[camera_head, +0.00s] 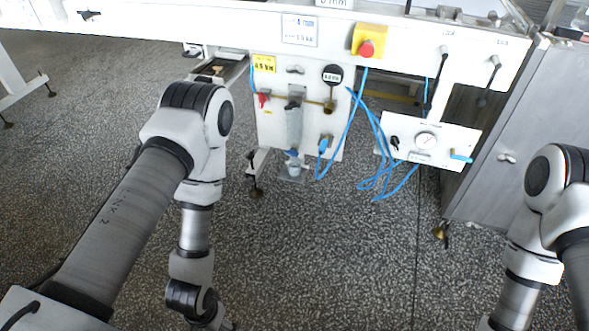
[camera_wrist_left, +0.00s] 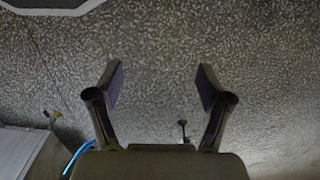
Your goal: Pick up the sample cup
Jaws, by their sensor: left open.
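A small light-coloured cup (camera_head: 294,168) stands on a small bracket (camera_head: 291,178) low on the front of the white machine, under a grey spout with a blue tip; it looks like the sample cup, but is small in the picture. My left gripper (camera_wrist_left: 159,84) is open and empty in the left wrist view, with speckled floor behind its fingers. In the head view my left arm reaches down to the bottom edge and its gripper is out of frame, well apart from the cup. My right arm enters at the right; its gripper is out of frame.
The white machine panel (camera_head: 268,130) carries valves and looping blue hoses (camera_head: 375,150) right of the cup. A gauge panel (camera_head: 450,146), a red stop button (camera_head: 366,48) and a grey metal cabinet (camera_head: 520,130) are further right. The speckled floor (camera_head: 340,260) in front is clear.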

